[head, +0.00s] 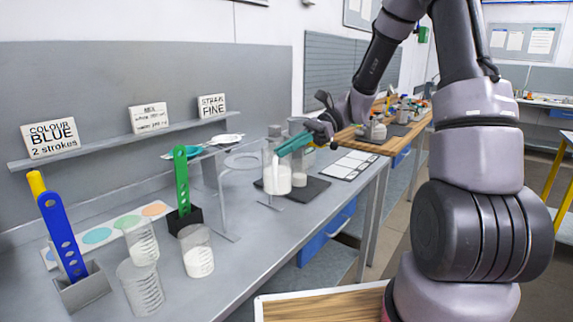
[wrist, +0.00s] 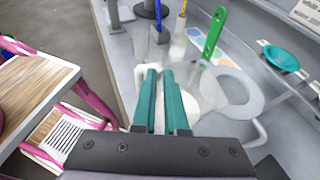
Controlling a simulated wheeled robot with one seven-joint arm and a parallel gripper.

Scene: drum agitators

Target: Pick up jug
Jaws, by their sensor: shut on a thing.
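The jug (head: 277,178) is clear with white contents in its lower part. It stands upright at the dark mat on the bench in the head view; I cannot tell whether its base touches the mat. My gripper (head: 288,146) has teal fingers that reach to the jug's upper side from the right and are shut on it. In the wrist view, the two fingers of my gripper (wrist: 164,90) lie close together, with pale, see-through shapes around their tips. The exact grip point is hidden by the fingers.
A clear vessel (head: 299,170) stands just behind the jug. A green perforated paddle (head: 182,180) and a blue one (head: 62,237) stand upright in holders. A shelf (head: 130,143) runs along the wall.

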